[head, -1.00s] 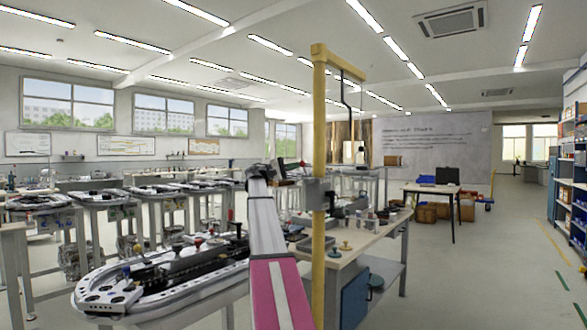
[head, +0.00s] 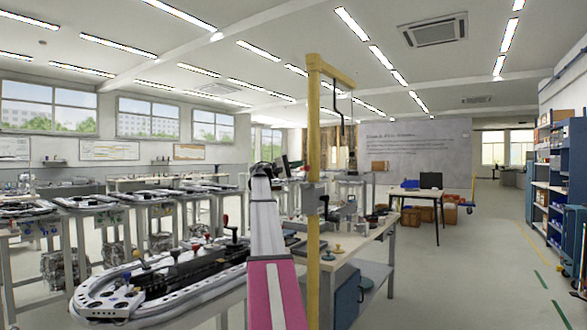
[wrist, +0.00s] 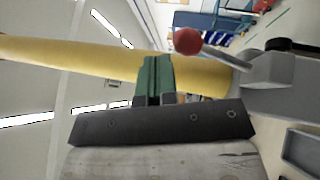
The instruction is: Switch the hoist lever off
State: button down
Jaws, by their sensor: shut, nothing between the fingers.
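The hoist is a yellow post (head: 313,120) with a short top arm, standing just ahead of me in the head view. A grey switch box (head: 313,198) is fixed to the post; it also shows large at the right of the wrist view (wrist: 275,70). In the wrist view the hoist lever is a thin metal rod with a red ball (wrist: 187,40) at its end, sticking out from the box. My gripper (wrist: 154,62) has its green fingers shut and empty. In that picture the ball is close to the right of the fingertips, with a visible gap. The fingers overlap the post's image.
An oval track table (head: 160,285) is at the left. A workbench (head: 360,240) with small parts stands right behind the post. A black table (head: 420,192) is farther back. Blue shelves (head: 560,200) line the right wall, and open floor (head: 480,270) lies before them.

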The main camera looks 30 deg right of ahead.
jog(key=shift+s+d+r, duration=0.1)
jog(key=shift+s+d, duration=0.2)
jog(key=shift+s, duration=0.35)
jog(key=shift+s+d+r, duration=0.1)
jog(key=shift+s+d, duration=0.15)
jog(key=shift+s, duration=0.4)
jog(key=shift+s, duration=0.1)
